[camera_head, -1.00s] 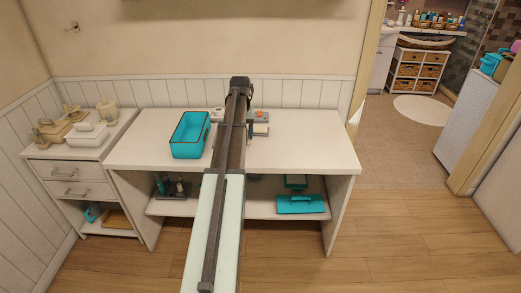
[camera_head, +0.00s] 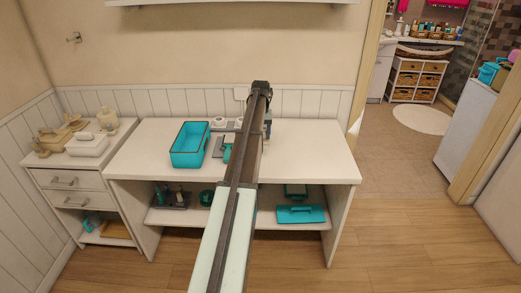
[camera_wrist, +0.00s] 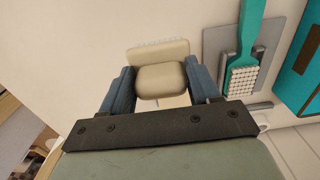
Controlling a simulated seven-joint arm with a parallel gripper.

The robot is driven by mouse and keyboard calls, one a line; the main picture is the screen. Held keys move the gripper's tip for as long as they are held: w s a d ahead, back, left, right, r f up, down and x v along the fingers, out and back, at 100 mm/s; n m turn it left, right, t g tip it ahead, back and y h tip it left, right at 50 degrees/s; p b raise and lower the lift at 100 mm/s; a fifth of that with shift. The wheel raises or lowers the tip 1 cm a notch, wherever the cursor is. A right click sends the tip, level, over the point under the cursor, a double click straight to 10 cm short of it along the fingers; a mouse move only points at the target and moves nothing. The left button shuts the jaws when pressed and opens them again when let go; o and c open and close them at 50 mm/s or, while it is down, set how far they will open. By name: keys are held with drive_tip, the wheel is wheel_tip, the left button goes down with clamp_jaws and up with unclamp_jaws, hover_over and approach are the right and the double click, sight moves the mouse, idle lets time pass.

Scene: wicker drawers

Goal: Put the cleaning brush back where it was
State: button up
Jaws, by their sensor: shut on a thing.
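My gripper (camera_wrist: 162,92) is shut on a beige block-like brush (camera_wrist: 160,50) in the wrist view. The brush has a pale bristle-like fringe along its far edge, and a blue-grey finger is on each side. In the head view the gripper and brush are mostly hidden behind my arm, over the back right of the white tabletop (camera_head: 310,150). A second, teal brush (camera_wrist: 243,60) with white bristles lies on a grey plate (camera_wrist: 217,52), right of my gripper in the wrist view. It also shows left of my arm in the head view (camera_head: 227,150).
A teal box (camera_head: 190,158) stands at the tabletop's left. The shelf below holds a teal flat tool (camera_head: 300,214) and small bottles. A drawer cabinet (camera_head: 75,188) stands at the left. The tabletop's right part is clear.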

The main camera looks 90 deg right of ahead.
drive_tip(key=shift+f, duration=3.45)
drive_tip(key=shift+f, duration=0.15)
drive_tip(key=o, duration=1)
wheel_tip(320, 180, up, 12)
drive_tip(key=shift+r, duration=0.15)
